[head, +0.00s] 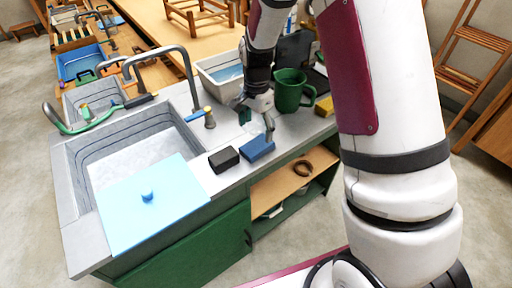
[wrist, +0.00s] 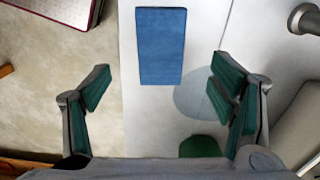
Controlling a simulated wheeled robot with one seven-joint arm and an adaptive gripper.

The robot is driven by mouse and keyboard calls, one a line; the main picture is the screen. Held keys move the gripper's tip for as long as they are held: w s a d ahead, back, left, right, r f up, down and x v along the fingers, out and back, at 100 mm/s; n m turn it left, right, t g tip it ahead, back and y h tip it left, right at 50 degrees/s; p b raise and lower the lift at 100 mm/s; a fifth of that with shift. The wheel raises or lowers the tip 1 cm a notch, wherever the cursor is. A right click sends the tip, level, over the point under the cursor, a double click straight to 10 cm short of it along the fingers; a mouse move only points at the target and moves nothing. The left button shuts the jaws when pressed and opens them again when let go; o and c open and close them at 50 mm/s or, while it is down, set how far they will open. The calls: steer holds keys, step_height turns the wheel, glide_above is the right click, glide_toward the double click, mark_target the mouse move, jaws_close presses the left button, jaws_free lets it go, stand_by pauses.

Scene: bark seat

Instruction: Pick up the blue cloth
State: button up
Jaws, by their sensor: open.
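The blue cloth (head: 257,148) lies flat as a folded rectangle on the grey counter, near its front edge. In the wrist view it (wrist: 161,46) is at the top centre, ahead of the fingertips and between their lines. My gripper (head: 256,121) hangs over the counter just behind the cloth in the head view. In the wrist view its two green-padded fingers (wrist: 163,80) are wide apart with nothing held between them.
A black block (head: 224,159) sits left of the cloth. A green mug (head: 291,90) and a yellow item (head: 324,106) stand to the right. A sink (head: 130,150), partly covered by a light blue board (head: 155,215), lies left. A tap (head: 190,80) rises behind it.

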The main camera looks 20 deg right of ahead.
mark_target(257, 145)
steer(key=shift+d+f+p, duration=0.15)
steer(key=shift+f+p, duration=0.4)
steer(key=shift+f, duration=2.95)
steer(key=c, duration=1.2)
